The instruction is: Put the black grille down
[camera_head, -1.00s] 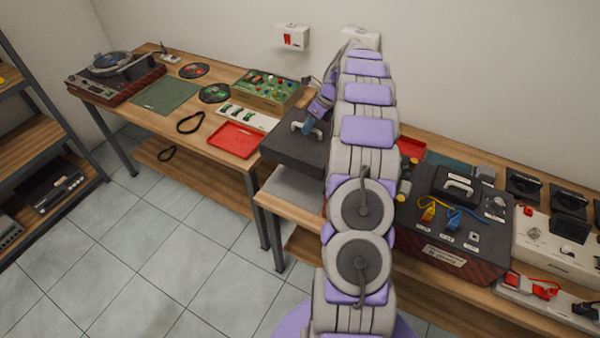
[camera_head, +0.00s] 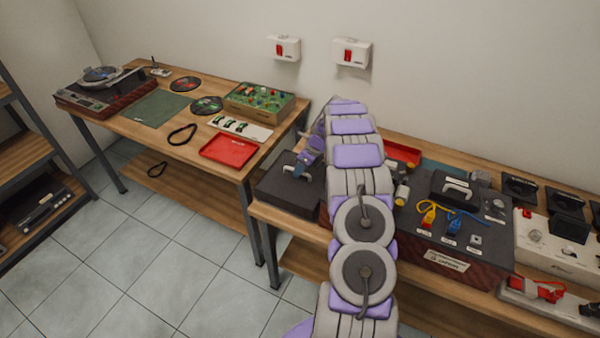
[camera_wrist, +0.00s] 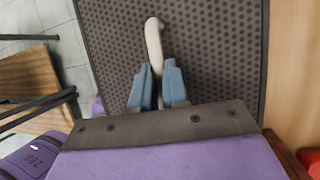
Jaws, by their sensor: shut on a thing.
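The black grille (camera_head: 275,190) is a dark, flat, box-like piece with a pale handle (camera_wrist: 153,45) on top. In the head view it lies over the left end of the right-hand bench, left of my arm. My gripper (camera_head: 301,166) is at its handle. In the wrist view my gripper (camera_wrist: 159,88) has its two blue fingers closed around the pale handle, and the perforated face of the grille fills most of the picture. The grille looks roughly level. Whether its underside touches the bench is hidden.
The right-hand bench (camera_head: 285,223) carries a dark amplifier unit (camera_head: 455,228) with coloured plugs right of my arm. A red tray (camera_head: 229,150) and a green circuit box (camera_head: 259,102) are on the left bench. A turntable (camera_head: 107,90) stands at its far end. Part of the floor is bare tile.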

